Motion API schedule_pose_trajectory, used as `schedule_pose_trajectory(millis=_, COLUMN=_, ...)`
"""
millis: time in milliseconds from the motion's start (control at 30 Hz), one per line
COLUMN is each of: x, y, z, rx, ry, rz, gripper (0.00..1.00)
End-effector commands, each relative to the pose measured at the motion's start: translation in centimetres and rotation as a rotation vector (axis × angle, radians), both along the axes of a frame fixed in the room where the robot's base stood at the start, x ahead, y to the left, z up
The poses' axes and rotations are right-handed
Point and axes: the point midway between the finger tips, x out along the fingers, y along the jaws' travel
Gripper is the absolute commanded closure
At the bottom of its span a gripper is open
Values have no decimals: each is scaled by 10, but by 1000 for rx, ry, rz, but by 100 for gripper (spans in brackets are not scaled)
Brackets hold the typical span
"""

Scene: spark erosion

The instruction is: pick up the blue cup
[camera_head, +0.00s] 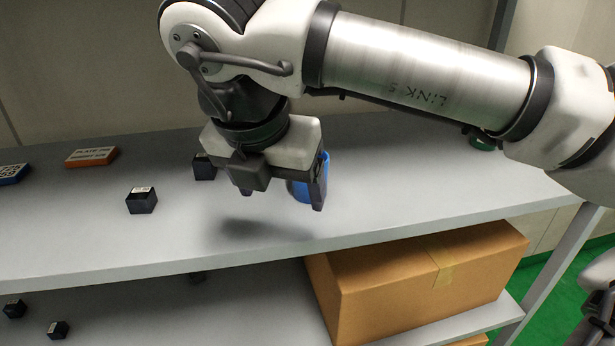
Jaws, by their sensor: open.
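The blue cup (301,190) is on the upper grey shelf (390,200), partly hidden behind my gripper's right finger. Only parts of its blue side show on either side of that finger. My gripper (282,196) points down above the shelf, with its fingers apart and its shadow on the shelf below it. The cup is behind or beside the right finger. I cannot tell whether they touch.
Small dark boxes (142,200) and an orange box (91,156) are on the shelf to the left. A blue box (13,174) is at the left edge. A green item (481,143) is behind my arm. A cardboard box (420,280) is on the lower shelf.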

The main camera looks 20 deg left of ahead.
Motion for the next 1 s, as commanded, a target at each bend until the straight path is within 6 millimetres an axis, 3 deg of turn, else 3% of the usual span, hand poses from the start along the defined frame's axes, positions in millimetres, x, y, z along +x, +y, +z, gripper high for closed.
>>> schedule_pose_trajectory(millis=400, x=82, y=7, z=3, rx=2, ry=4, rz=4, gripper=23)
schedule_pose_trajectory(millis=733, x=111, y=9, z=2, rx=3, ry=4, rz=5, gripper=23)
schedule_pose_trajectory(millis=1000, x=126, y=10, z=-38, rx=2, ry=6, rz=7, gripper=23)
